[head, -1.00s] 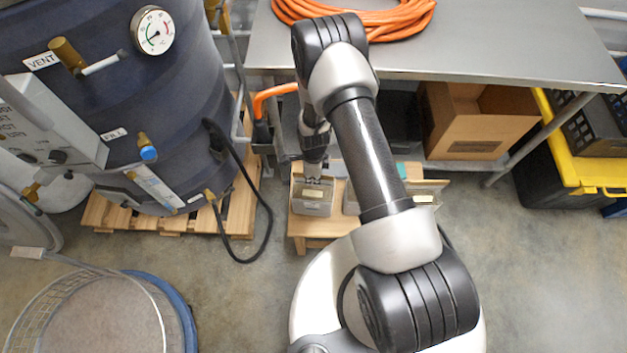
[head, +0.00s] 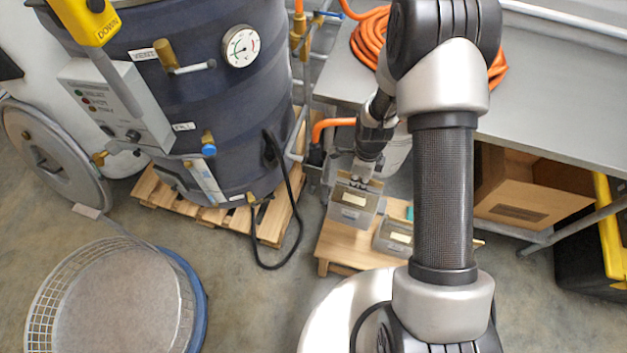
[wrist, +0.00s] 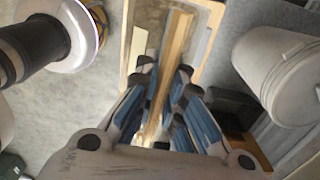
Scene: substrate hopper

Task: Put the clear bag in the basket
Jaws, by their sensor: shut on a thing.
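The clear bag (head: 350,212), greyish with a cream label, hangs upright from my gripper (head: 357,180) in the head view, over the left part of a low wooden stand. My gripper is shut on its top edge. In the wrist view my gripper (wrist: 165,88) points at the bag's narrow top, and the fingers partly hide it. The basket (head: 40,298) is a round wire one with a grey mesh bottom, on the floor at lower left, well apart from the bag. Its inside looks empty.
A similar bag (head: 388,238) lies on the wooden stand (head: 345,250). A dark blue tank (head: 240,110) on a pallet (head: 275,215) stands behind, with a black hose (head: 268,266) on the floor. A steel table (head: 560,110) is at right.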

